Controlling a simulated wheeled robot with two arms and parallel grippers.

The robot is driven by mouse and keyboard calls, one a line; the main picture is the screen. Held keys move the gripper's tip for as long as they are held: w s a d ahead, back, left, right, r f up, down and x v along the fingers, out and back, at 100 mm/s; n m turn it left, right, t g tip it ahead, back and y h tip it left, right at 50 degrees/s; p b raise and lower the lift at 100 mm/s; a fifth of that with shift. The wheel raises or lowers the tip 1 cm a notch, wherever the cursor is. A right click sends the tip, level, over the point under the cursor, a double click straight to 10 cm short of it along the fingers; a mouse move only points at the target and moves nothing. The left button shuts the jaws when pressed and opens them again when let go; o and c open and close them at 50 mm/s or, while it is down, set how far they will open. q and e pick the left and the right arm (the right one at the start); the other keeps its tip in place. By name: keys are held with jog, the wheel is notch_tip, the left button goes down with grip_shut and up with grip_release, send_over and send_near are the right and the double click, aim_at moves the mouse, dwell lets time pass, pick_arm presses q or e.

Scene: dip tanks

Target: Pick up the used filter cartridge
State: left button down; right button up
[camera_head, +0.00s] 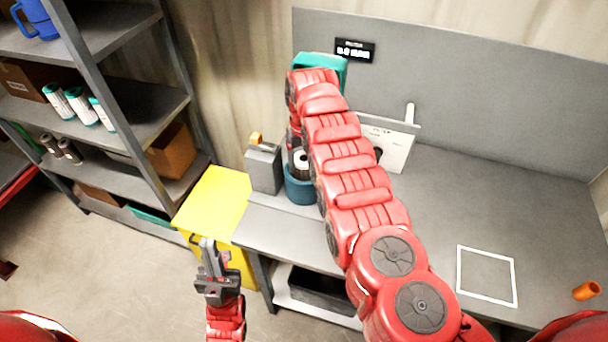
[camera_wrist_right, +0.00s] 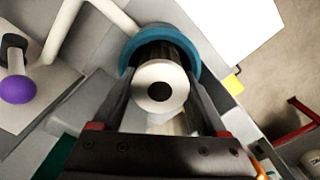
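The used filter cartridge (camera_head: 301,161) stands upright in a blue-teal round housing (camera_head: 297,190) on the bench, partly hidden by my right arm in the head view. In the right wrist view the cartridge (camera_wrist_right: 160,88) shows a pale ring end with a dark hole and a dark body below. My right gripper (camera_wrist_right: 160,80) has one finger on each side of it; whether they touch it I cannot tell. My left gripper (camera_head: 212,258) is away from the bench, low in front of the yellow bin, with nothing visible in it; its finger gap is unclear.
A yellow bin (camera_head: 212,200) stands left of the bench. A grey box (camera_head: 263,168) is beside the housing. A white panel (camera_head: 394,146) stands behind my arm. A white square outline (camera_head: 487,275) and an orange item (camera_head: 586,290) are at right. Shelves hold fresh-looking cartridges (camera_head: 80,106).

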grip_shut()
jog(key=shift+w+r, duration=0.1)
jog(key=shift+r, duration=0.05)
